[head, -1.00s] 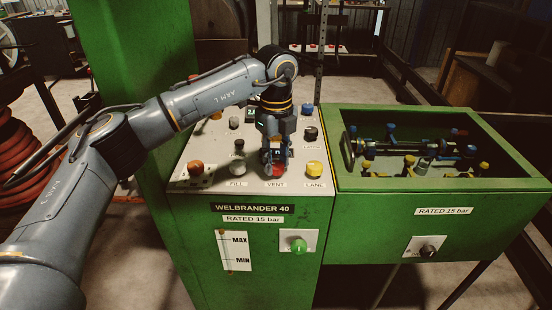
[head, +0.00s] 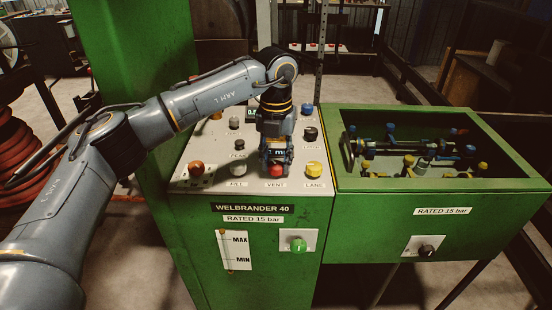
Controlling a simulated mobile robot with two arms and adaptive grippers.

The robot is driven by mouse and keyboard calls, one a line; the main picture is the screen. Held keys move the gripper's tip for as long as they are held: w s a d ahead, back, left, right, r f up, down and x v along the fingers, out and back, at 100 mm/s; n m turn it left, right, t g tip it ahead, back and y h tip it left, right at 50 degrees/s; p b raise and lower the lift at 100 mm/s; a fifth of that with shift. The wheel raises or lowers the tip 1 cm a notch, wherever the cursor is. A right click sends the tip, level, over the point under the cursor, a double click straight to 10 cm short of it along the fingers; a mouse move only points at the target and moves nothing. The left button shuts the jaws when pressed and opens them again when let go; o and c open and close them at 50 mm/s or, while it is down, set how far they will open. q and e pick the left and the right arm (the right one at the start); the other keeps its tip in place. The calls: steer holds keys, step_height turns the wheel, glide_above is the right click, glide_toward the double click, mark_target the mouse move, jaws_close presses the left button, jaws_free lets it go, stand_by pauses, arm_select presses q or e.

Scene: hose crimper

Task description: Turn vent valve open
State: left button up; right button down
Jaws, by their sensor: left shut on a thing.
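The vent valve is a red knob (head: 276,171) on the sloped top panel, just behind the VENT label (head: 275,184). My left gripper (head: 276,163) points down over it and is shut on it. The fingers and gripper body hide most of the knob, so its turned position cannot be made out. My right gripper is not in view.
A yellow knob (head: 314,169) by the LANE label stands close on the right. A grey knob (head: 238,167) by the FILL label and an orange-red knob (head: 196,168) are on the left. A green open-topped trough (head: 440,190) adjoins the cabinet on the right.

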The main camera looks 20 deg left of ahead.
mark_target(276, 164)
arm_select(q)
steer(key=m, duration=0.3)
steer(key=shift+m, duration=2)
steer(key=o, duration=1.2)
steer(key=shift+c, duration=0.2)
steer(key=shift+r, duration=0.15)
step_height(276, 164, up, 12)
steer(key=shift+f, duration=0.2)
